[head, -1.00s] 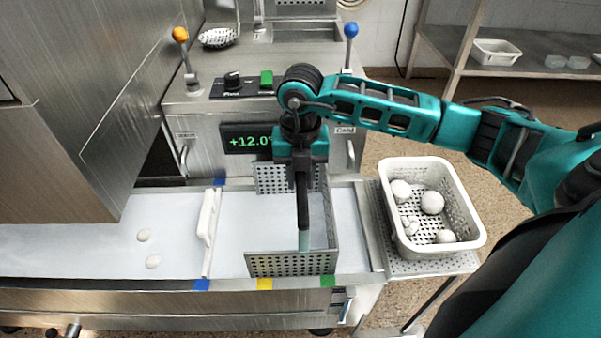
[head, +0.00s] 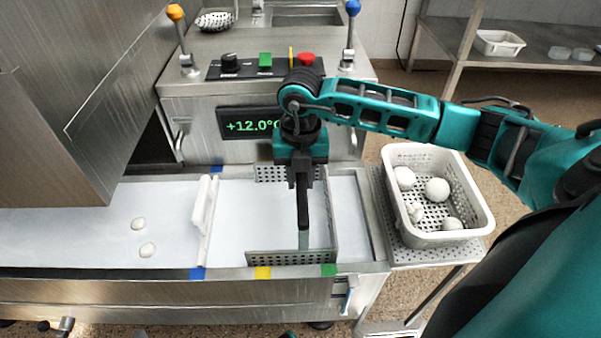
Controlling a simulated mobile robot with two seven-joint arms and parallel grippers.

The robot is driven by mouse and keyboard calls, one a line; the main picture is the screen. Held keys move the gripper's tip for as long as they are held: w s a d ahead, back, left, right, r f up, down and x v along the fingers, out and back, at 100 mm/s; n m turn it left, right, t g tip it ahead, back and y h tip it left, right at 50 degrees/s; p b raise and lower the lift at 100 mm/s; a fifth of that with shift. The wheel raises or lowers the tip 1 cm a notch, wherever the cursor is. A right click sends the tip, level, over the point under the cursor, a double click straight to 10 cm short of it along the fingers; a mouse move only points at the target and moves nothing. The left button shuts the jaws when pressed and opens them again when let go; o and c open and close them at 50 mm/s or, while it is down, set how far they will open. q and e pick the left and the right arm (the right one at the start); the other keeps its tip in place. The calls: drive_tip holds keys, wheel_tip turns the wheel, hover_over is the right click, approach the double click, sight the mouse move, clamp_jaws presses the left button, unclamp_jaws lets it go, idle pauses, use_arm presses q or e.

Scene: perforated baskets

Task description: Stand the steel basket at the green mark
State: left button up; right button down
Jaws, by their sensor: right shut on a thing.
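Whether the basket touches the trough floor is unclear.
A yellow mark (head: 263,273) and a blue mark (head: 196,274) are on the front rim. A white divider (head: 204,205) crosses the trough left of the basket. A white perforated crate (head: 465,228) stands right.

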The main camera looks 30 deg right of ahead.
drive_tip(key=shift+f+b, duration=0.65)
drive_tip(key=shift+f, duration=0.45)
drive_tip(key=shift+f+b, duration=0.35)
drive_tip(key=shift+f, duration=0.15)
use_arm(q)
drive_tip(key=shift+w+d+f, duration=0.15)
drive_tip(key=shift+d+f, duration=0.3)
drive_tip(key=shift+f, duration=0.05)
use_arm(e)
drive_tip(key=shift+f, duration=0.3)
use_arm(q)
drive_tip(key=shift+r, duration=0.1)
drive_tip(key=shift+f+b, duration=0.55)
use_arm(e)
drive_tip(key=shift+f, duration=0.65)
use_arm(q)
drive_tip(key=shift+r, duration=0.1)
use_arm(e)
drive_tip(key=c, duration=0.8)
unclamp_jaws()
